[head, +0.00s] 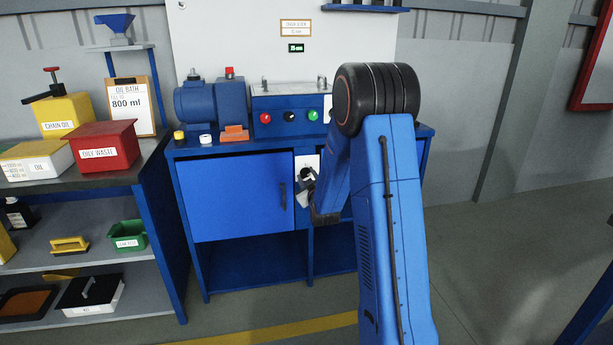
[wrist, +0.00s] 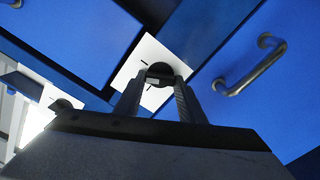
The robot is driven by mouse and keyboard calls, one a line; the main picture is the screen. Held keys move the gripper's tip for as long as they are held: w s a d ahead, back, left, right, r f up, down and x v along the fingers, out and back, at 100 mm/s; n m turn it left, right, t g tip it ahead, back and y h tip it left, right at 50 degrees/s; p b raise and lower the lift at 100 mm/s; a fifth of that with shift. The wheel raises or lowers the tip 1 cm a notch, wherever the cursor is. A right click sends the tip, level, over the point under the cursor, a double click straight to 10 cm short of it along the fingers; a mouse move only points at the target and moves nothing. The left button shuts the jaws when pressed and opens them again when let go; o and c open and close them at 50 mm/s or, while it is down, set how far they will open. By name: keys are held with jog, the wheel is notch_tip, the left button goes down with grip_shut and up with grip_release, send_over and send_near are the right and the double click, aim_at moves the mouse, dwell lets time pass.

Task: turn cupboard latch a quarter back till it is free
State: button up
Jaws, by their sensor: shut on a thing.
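The cupboard latch (head: 306,173) is a small dark knob on a white plate (head: 312,160), just right of the blue cupboard door (head: 236,197). In the wrist view the latch (wrist: 160,70) shows as a round black knob on the tilted white plate (wrist: 146,52), with short dark marks beside it. My gripper (wrist: 158,84) reaches up to it, with its two fingers on either side, shut on the latch. In the head view my gripper (head: 305,190) is small and partly hidden by my arm. The door looks closed. The latch's exact angle is hard to tell.
A bar handle (head: 283,195) stands out from the door near the latch; it also shows in the wrist view (wrist: 245,68). Above, the bench carries a control box (head: 290,106) and a blue motor (head: 210,110). A loaded shelf (head: 80,240) stands left. The floor at right is clear.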

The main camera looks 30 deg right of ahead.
jog(key=n, duration=0.4)
jog(key=shift+f+n, duration=0.1)
jog(key=shift+n, duration=0.9)
jog(key=n, duration=0.3)
jog(key=o, duration=1.6)
jog(key=shift+s+a, duration=0.1)
jog(key=shift+s, duration=0.05)
jog(key=shift+v, duration=2.85)
